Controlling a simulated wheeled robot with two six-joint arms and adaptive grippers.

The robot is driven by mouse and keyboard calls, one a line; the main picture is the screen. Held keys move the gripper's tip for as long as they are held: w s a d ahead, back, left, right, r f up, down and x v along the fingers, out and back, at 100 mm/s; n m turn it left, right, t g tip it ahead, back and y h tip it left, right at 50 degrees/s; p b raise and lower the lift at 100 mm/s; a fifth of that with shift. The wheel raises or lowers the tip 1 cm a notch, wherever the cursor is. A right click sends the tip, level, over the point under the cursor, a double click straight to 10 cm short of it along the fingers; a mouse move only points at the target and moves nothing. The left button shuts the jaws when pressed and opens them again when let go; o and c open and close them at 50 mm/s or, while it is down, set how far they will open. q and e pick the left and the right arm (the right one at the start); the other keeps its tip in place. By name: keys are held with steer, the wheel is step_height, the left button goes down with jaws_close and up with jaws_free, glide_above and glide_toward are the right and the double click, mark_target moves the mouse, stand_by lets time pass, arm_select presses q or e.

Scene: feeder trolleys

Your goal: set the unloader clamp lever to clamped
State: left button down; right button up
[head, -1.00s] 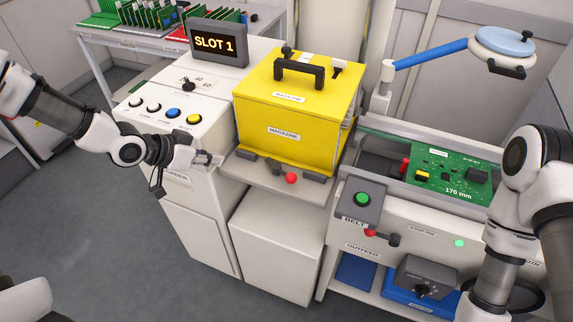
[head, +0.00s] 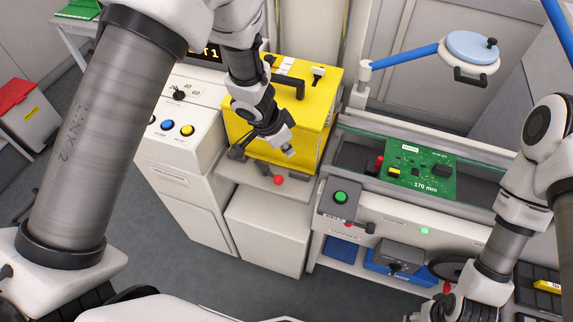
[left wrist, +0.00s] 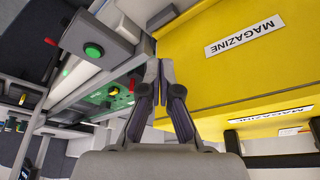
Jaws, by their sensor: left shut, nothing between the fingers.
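The clamp lever with a red ball knob (head: 278,180) sits at the front edge of the shelf (head: 232,173), under the yellow magazine (head: 318,128). Its dark arm is hard to make out, and whether it stands at clamped cannot be read. My left gripper (head: 289,151) is shut and empty, in front of the magazine and above the knob in the picture, apart from it. In the left wrist view its closed fingers (left wrist: 160,72) show beside the magazine's yellow face (left wrist: 235,75); no knob shows between them.
A green board (head: 420,171) lies on the conveyor at the right. The button panel (head: 178,129) stands left of the magazine. Open floor lies in front.

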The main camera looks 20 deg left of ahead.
mark_target(268, 172)
arm_select(q)
steer(key=shift+w+f, duration=0.1)
steer(key=shift+f, duration=0.05)
steer(key=b+x, duration=0.1)
steer(key=x, duration=0.9)
steer(key=shift+a+f, duration=0.1)
steer(key=shift+f, duration=0.1)
steer(key=s+a, duration=0.1)
steer(key=s+a+b, duration=0.1)
steer(key=shift+s+a+f, duration=0.1)
steer(key=shift+s+a, duration=0.05)
steer(key=shift+s, duration=0.15)
steer(key=shift+s+a, duration=0.15)
